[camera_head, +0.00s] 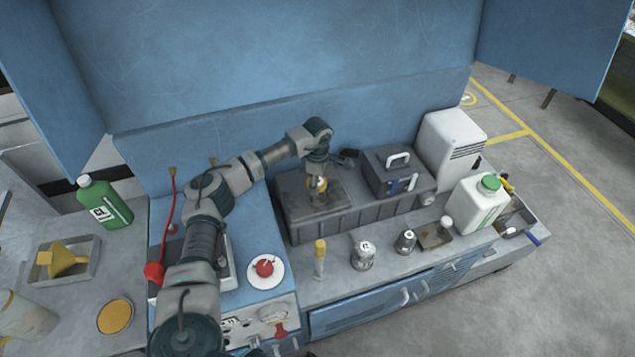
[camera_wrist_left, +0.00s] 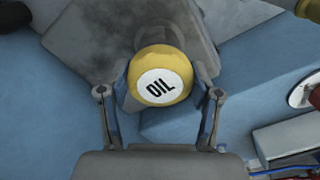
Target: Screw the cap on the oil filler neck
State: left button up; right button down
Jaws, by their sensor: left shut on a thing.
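The yellow cap (camera_wrist_left: 162,77) has a white disc reading OIL on its top. My left gripper (camera_wrist_left: 160,92) is shut on it, with one finger on each side, in the left wrist view. In the head view my left gripper (camera_head: 319,172) points down over the dark grey block, with the yellow cap (camera_head: 321,184) under it. The oil filler neck is below the cap and mostly hidden, so I cannot tell whether the cap is seated on it. My right gripper is not in view.
A dark box with a white handle (camera_head: 394,170) stands right of the block. Several small containers, including a yellow-topped one (camera_head: 320,247), line the front. A red knob on a white plate (camera_head: 265,268) is left of them.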

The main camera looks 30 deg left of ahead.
pick_arm(q)
jog(key=m, duration=0.3)
jog(key=shift+f+b, duration=0.1)
jog(key=shift+b, duration=0.2)
jog(key=shift+m, duration=0.7)
jog(key=shift+m, duration=1.3)
jog(key=o, duration=1.3)
jog(key=shift+o, duration=0.2)
jog(key=shift+r+p, duration=1.9)
jog(key=shift+r, duration=1.25)
